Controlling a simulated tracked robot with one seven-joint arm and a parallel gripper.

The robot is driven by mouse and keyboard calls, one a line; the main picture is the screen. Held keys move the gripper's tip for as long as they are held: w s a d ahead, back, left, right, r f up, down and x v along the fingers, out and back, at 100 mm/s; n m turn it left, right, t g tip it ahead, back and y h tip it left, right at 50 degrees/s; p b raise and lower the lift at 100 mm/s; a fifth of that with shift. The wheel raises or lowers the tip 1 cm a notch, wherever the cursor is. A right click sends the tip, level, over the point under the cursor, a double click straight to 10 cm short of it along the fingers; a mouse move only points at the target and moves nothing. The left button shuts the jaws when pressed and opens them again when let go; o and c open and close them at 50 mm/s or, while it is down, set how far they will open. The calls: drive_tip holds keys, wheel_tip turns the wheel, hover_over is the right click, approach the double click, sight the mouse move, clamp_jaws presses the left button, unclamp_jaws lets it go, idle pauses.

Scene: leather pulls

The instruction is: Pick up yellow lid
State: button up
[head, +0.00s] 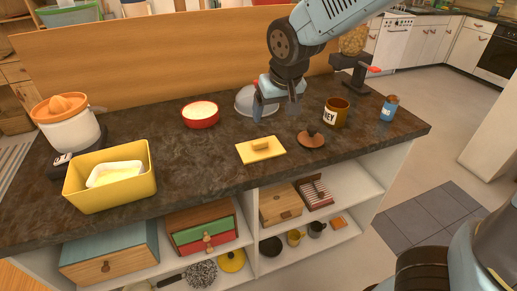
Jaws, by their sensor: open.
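The yellow lid (261,149) is a flat rectangle with a small bar handle on top. It lies flat on the dark stone countertop (200,165), near its front edge. My gripper (278,115) is open and points down above the counter, behind and slightly right of the lid. It is apart from the lid, with nothing seen between its fingers. A yellow rectangular dish (110,194) holding a white block stands at the front left of the counter.
Near my gripper are a glass dome (243,101), a brown round lid (311,139) and a brown jar (336,112). A red bowl (200,114) stands behind left of the yellow lid. A juicer (65,123) stands far left. A wooden backboard (170,60) rises behind.

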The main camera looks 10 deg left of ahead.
sight(260, 142)
drive_tip(key=shift+s+a+x, duration=0.1)
drive_tip(key=shift+a+x, duration=0.1)
drive_tip(key=shift+x, duration=2.2)
drive_tip(key=shift+s+a+x, duration=0.1)
drive_tip(key=shift+a+x, duration=0.1)
drive_tip(key=shift+x, duration=2.2)
drive_tip(key=shift+s+a+x, duration=0.1)
drive_tip(key=shift+a+x, duration=0.1)
drive_tip(key=shift+x, duration=2.2)
drive_tip(key=shift+c, duration=0.4)
drive_tip(key=c, duration=1)
